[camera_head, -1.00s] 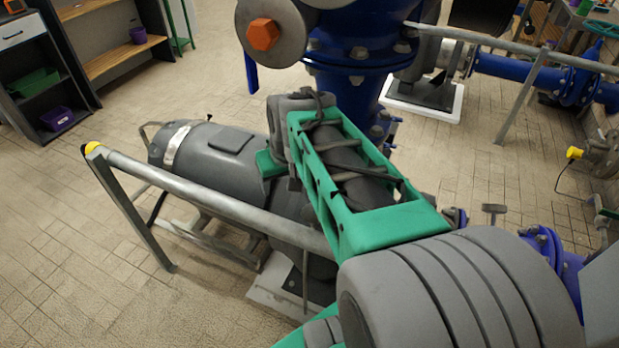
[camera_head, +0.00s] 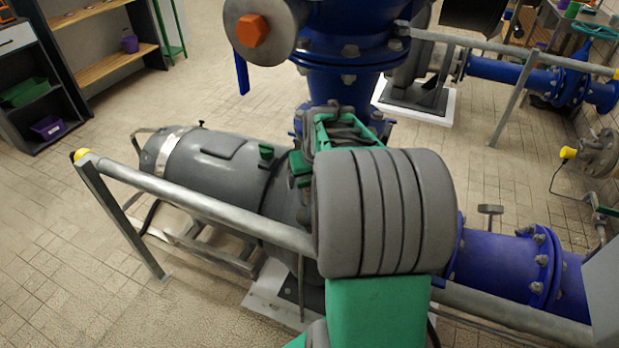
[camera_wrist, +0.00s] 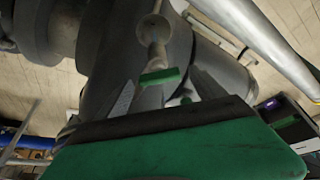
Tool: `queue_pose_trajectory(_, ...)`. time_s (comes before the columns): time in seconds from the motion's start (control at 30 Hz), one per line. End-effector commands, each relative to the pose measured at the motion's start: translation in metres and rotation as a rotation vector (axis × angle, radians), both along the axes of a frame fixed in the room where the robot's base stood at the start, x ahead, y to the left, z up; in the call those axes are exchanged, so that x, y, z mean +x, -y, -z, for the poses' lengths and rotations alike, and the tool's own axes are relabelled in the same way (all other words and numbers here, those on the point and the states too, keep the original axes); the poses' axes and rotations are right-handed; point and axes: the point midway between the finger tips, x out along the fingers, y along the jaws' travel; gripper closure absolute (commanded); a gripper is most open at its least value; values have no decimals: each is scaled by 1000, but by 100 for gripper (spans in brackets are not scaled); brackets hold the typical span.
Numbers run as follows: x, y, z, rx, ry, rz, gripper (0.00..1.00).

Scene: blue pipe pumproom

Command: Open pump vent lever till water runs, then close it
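A small green lever handle (camera_wrist: 160,76) shows in the wrist view, below a pale metal fitting and stem (camera_wrist: 154,29) on the grey pump body. My gripper (camera_wrist: 160,80) has its two grey fingers spread apart, with the lever handle in the gap between them. I cannot tell whether either finger touches it. In the head view the grey pump (camera_head: 215,160) lies behind a metal rail, and my arm hides the gripper's fingertips and most of the vent area. No running water is visible in either view.
A galvanised rail (camera_head: 200,204) with a yellow end cap crosses in front of the pump. A blue vertical pipe (camera_head: 345,75) stands close behind my arm, and a blue flanged pipe (camera_head: 500,262) lies to the right. The tiled floor at left is open, with shelves (camera_head: 105,45) beyond.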

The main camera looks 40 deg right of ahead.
Motion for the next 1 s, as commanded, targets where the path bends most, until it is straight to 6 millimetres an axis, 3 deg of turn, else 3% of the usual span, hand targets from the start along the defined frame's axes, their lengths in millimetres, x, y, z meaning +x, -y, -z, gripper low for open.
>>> queue_pose_trajectory(0.7, 0, 0, 0, 0, 0, 0, 81)
queue_pose_trajectory(1.0, 0, -1, 0, 0, -1, 28, 82)
